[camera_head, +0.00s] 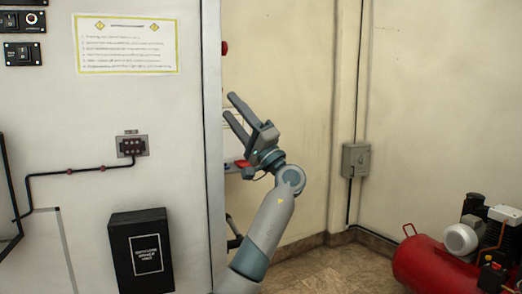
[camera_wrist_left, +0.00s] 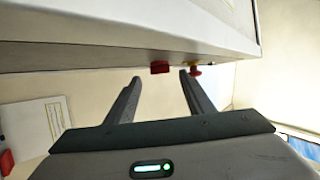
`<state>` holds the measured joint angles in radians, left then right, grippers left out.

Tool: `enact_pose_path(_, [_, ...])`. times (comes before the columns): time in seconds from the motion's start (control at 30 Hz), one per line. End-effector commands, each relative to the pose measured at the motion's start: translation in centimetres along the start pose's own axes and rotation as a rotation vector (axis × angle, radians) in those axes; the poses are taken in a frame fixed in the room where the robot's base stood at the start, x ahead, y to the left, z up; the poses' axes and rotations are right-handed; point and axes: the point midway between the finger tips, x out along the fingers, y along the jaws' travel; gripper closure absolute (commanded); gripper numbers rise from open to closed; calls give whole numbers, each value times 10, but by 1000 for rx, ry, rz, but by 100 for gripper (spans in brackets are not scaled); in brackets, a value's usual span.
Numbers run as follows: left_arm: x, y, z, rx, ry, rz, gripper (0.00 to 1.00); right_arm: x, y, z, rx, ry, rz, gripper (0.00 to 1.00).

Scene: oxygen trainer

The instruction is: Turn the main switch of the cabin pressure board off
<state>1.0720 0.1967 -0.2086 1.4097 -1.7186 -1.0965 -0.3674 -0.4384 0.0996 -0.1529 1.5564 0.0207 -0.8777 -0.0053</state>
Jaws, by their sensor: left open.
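The white board cabinet (camera_head: 195,200) fills the left of the head view. A red knob (camera_head: 224,48) sticks out from its right side edge. My left gripper (camera_head: 230,106) is open and empty, below that knob beside the cabinet edge. In the left wrist view, its two fingers (camera_wrist_left: 160,78) point toward the cabinet side. I cannot tell which is the main switch or whether the fingers touch either. My right gripper is not in view.
Black switch panels (camera_head: 22,53) and an instruction sheet (camera_head: 128,45) are on the cabinet front, with a black box (camera_head: 141,250) below. A grey wall box (camera_head: 356,160) and a red compressor (camera_head: 435,262) stand to the right. Floor between is clear.

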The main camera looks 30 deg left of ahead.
Motion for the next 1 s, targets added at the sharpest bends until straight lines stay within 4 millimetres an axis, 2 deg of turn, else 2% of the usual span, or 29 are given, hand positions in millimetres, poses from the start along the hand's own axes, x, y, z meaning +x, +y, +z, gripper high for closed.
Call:
enact_pose_path(0.1, [-25, 3, 0, 0, 2, 3, 52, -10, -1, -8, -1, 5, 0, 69])
enact_pose_path(0.5, [-101, 3, 0, 0, 2, 3, 52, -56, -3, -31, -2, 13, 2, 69])
enact_pose_path(0.73, [-125, 2, 0, 1, 0, 3, 52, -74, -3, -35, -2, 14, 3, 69])
enact_pose_path(1.0, [-130, 1, 0, 2, 0, 1, 52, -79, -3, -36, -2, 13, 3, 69])
